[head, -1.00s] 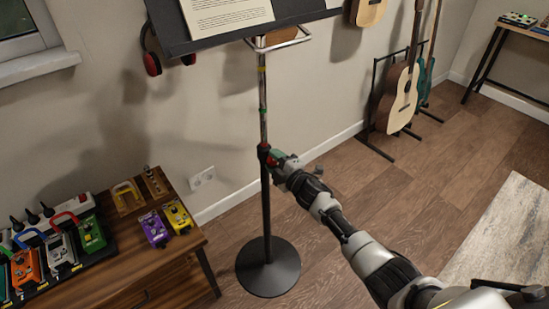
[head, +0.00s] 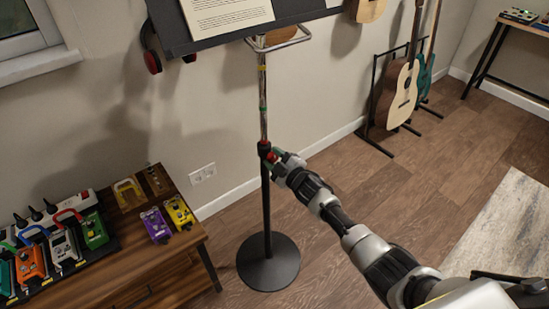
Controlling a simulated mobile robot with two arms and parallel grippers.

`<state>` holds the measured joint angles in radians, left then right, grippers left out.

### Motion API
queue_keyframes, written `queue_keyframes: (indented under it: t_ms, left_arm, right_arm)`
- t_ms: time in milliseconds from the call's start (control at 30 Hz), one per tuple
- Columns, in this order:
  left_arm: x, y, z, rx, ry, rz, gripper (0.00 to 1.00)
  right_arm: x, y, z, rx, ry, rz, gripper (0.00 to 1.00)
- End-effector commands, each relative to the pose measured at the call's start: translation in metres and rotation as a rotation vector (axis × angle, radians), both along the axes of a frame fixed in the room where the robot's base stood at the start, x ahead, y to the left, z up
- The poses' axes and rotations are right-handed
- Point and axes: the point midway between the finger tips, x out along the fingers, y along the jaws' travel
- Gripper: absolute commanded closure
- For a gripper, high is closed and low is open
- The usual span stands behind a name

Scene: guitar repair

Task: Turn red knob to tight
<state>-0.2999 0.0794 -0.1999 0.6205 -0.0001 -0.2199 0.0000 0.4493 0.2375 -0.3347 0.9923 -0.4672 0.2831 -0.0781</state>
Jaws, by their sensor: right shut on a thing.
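A music stand (head: 264,205) stands upright on a round black base (head: 268,263), with a sheet of text on its black desk (head: 245,36). The red knob (head: 271,156) sits on the stand's pole at the black collar, where the chrome upper tube meets the lower tube. My right gripper (head: 275,157) is at the knob, shut on it, and partly hides it. The knob's exact turn angle is too small to tell. My left gripper is not in view.
A wooden cabinet (head: 165,272) with several effect pedals stands at the lower left. Guitars (head: 400,92) stand on a rack at the right. The wooden floor between is clear.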

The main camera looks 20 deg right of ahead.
Motion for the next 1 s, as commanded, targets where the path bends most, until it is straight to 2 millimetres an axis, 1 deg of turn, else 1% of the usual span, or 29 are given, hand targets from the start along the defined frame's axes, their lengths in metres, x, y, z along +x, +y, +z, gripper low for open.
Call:
queue_keyframes:
  t_ms: [133,167,300,333,567,667,767,867,1000]
  left_arm:
    - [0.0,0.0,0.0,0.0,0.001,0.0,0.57]
    - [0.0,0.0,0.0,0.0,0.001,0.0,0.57]
    - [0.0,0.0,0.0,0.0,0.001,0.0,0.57]
    - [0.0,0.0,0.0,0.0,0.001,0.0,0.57]
    - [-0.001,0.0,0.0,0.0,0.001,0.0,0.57]
    - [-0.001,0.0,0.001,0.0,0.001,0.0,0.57]
    - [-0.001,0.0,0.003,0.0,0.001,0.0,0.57]
    - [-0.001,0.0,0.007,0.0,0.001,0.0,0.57]
    - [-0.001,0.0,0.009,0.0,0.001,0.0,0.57]
  right_arm:
    - [-0.001,0.0,-0.002,-0.002,0.002,0.0,0.85]
    - [-0.001,0.0,-0.002,-0.002,0.002,0.0,0.59]
    - [0.0,0.0,-0.001,-0.002,0.002,0.0,0.38]
    - [0.0,0.0,-0.001,-0.002,0.002,0.0,0.36]
    - [0.0,0.0,0.0,-0.001,0.001,0.0,0.36]
    - [-0.004,-0.002,-0.001,-0.003,0.001,-0.001,0.36]
    - [-0.014,-0.006,-0.001,-0.003,0.002,-0.002,0.36]
    - [-0.031,-0.011,0.0,-0.003,0.003,0.0,0.36]
    - [-0.058,-0.021,-0.001,-0.004,0.003,0.0,0.36]
